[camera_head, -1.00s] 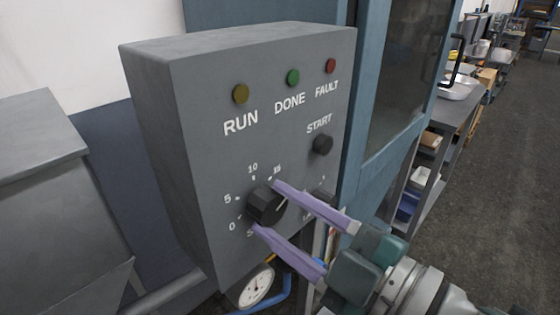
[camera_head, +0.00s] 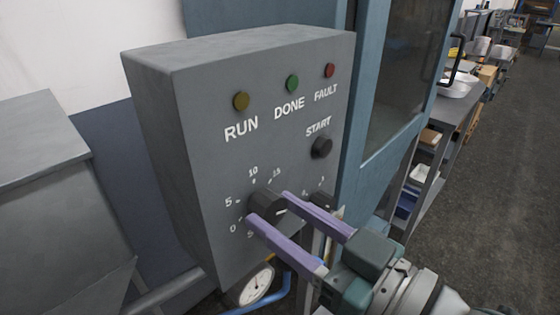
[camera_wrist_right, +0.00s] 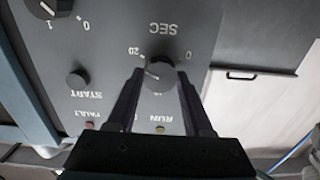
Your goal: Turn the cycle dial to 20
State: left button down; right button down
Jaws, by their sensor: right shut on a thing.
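The black cycle dial (camera_head: 267,207) sits low on the grey control box, with 0, 5, 10 and 15 showing around its left and top in the head view. Its white pointer line points right there, slightly downward. My right gripper (camera_head: 268,206) is shut on the dial, one purple finger on each side. In the right wrist view the dial (camera_wrist_right: 160,73) is between the finger ends of the gripper (camera_wrist_right: 160,76), and the picture is upside down. The 20 label (camera_wrist_right: 135,50) shows there; the pointer points left, a little below it. In the head view a finger hides that label. My left gripper is out of view.
The control box (camera_head: 205,150) also carries the START button (camera_head: 322,147), several coloured lamps and a 0–1 switch (camera_head: 322,200) right beside my upper finger. A round gauge (camera_head: 254,286) and blue pipe lie below. A shelf with containers stands to the right.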

jog(key=shift+f+m, duration=0.1)
jog(key=shift+m, duration=0.8)
jog(key=shift+c, duration=1.5)
grip_release()
jog(key=v, duration=1)
jog(key=shift+b, duration=0.4)
